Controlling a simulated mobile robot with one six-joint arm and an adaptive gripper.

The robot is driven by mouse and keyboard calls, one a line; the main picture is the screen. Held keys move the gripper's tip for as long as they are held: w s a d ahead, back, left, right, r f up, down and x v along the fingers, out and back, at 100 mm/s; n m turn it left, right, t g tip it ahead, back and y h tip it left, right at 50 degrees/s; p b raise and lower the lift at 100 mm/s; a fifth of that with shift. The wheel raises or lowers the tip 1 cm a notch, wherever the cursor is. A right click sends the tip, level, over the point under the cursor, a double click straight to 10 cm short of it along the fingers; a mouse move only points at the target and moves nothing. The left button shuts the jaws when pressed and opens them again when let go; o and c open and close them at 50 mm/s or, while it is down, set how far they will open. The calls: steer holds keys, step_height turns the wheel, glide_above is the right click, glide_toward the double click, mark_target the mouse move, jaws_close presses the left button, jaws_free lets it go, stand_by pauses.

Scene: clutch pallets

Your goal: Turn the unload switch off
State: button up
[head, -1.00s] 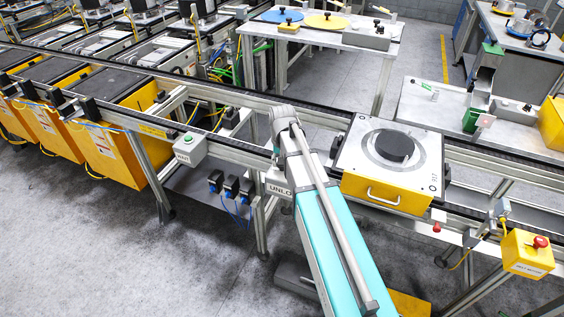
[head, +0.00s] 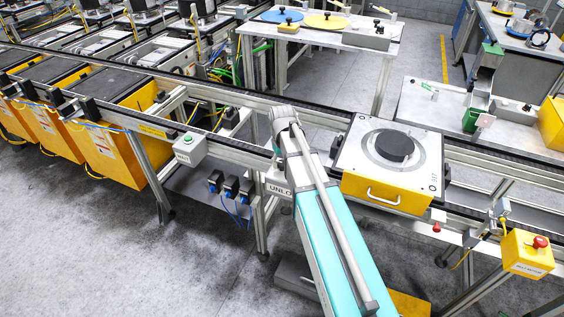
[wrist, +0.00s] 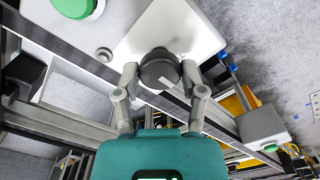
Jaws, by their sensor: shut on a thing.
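In the wrist view, a round dark knob (wrist: 160,68), which I take to be the unload switch, stands against a pale panel (wrist: 200,32). It has a small white mark on its lower edge. My gripper (wrist: 161,76) has one finger on each side of the knob and is shut on it. In the head view, my arm covers the switch and the gripper. A sign reading "UNLO" (head: 279,189) shows just left of my arm, its remaining letters hidden.
A large green button (wrist: 75,5) sits at the upper left of the wrist view. In the head view, a pallet with a yellow front (head: 385,192) stands on the conveyor right of my arm. A grey box with a green button (head: 190,149) is to the left.

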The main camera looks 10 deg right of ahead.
steer(key=o, duration=1.2)
steer(key=shift+c, duration=0.2)
steer(key=shift+m, duration=0.3)
